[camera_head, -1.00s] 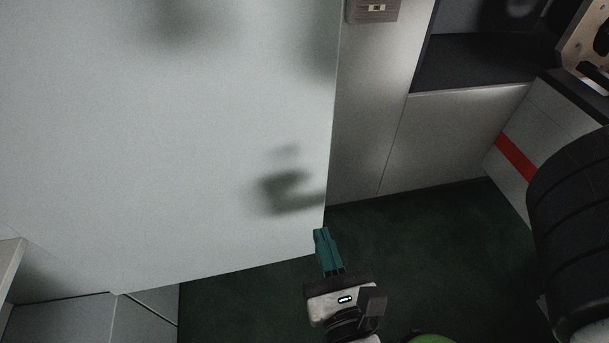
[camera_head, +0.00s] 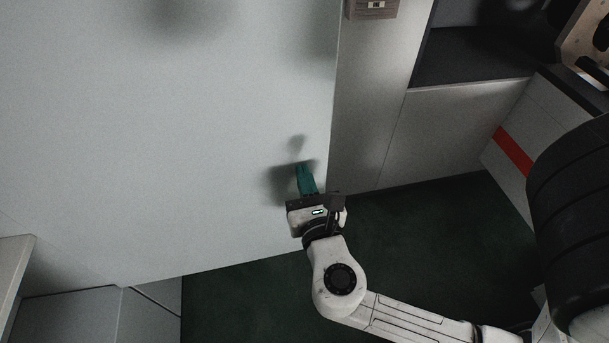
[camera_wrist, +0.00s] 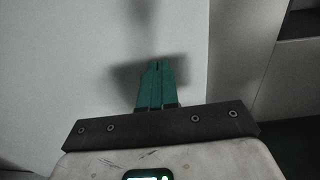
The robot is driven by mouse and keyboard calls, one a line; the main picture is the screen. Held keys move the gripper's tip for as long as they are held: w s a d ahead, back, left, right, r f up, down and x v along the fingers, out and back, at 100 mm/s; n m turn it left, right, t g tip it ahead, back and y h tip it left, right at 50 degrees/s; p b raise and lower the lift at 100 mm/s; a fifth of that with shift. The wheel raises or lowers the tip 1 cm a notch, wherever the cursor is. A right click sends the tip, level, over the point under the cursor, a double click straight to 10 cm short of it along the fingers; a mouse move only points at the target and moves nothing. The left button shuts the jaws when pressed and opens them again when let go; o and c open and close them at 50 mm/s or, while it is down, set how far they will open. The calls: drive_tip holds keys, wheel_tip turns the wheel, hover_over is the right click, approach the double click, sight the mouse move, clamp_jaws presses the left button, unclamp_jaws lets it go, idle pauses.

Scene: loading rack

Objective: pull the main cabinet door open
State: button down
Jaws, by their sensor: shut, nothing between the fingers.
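The main cabinet door (camera_head: 170,140) is a large pale grey panel filling the left and middle of the head view; it also fills the left of the wrist view (camera_wrist: 60,60). Its right edge runs beside a grey cabinet side panel. No handle shows on it. My gripper (camera_head: 303,166) has teal fingers, closed together and empty, in front of the door's lower right part, a little left of its right edge. In the wrist view the closed fingertips (camera_wrist: 156,65) point at the door face, with a shadow around them. I cannot tell whether they touch it.
A small brown plate with a label (camera_head: 372,8) is on the side panel at the top. A dark open shelf (camera_head: 470,60) is at the upper right. A black ribbed cylinder (camera_head: 580,220) stands at the right. Dark green floor (camera_head: 430,240) lies clear below the door.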

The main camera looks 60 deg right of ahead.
drive_tip(key=w+a+p+x, duration=0.1)
drive_tip(key=p+x, duration=0.1)
drive_tip(key=x, duration=1.6)
drive_tip(key=shift+w+d+p, duration=0.25)
drive_tip(key=shift+d+p, duration=0.05)
drive_tip(key=shift+p, duration=0.05)
drive_tip(key=b+v, duration=0.1)
drive_tip(key=v, duration=0.9)
drive_tip(key=shift+s+a, duration=0.2)
drive_tip(key=shift+a, duration=0.1)
